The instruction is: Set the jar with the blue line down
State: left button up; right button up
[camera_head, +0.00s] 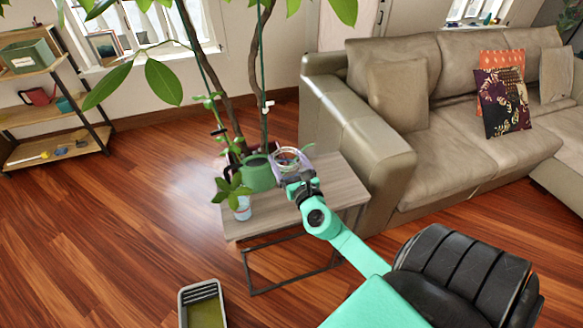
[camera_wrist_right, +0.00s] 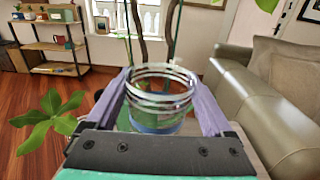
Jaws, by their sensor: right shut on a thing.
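The clear glass jar (camera_head: 288,157) is between the purple-grey fingers of my right gripper (camera_head: 292,166), over the far part of the small side table (camera_head: 345,190). In the right wrist view the jar (camera_wrist_right: 160,97) stands roughly upright, with ridged rings at its neck and a blue band low on its side. The fingers are closed on it from both sides. Its base is hidden by the gripper, so I cannot tell whether it touches the tabletop. My left gripper is not in view.
A green pot (camera_head: 258,173) is just left of the jar. A glass with a leafy cutting (camera_head: 243,208) stands at the table's left edge. A tall plant rises behind, and the sofa (camera_head: 375,150) borders the right. The tabletop's front right is clear.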

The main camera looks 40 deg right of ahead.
jog(key=w+d+r, duration=0.2)
jog(key=d+r, duration=0.2)
jog(key=d, duration=0.2)
notch_tip(320, 180, down, 20)
jog(key=b, duration=1.5)
jog(key=shift+a+f+h+b, duration=0.2)
jog(key=shift+h+b, duration=0.1)
jog(key=shift+h, duration=0.1)
jog(key=o, duration=1.1)
jog(key=shift+s, duration=0.1)
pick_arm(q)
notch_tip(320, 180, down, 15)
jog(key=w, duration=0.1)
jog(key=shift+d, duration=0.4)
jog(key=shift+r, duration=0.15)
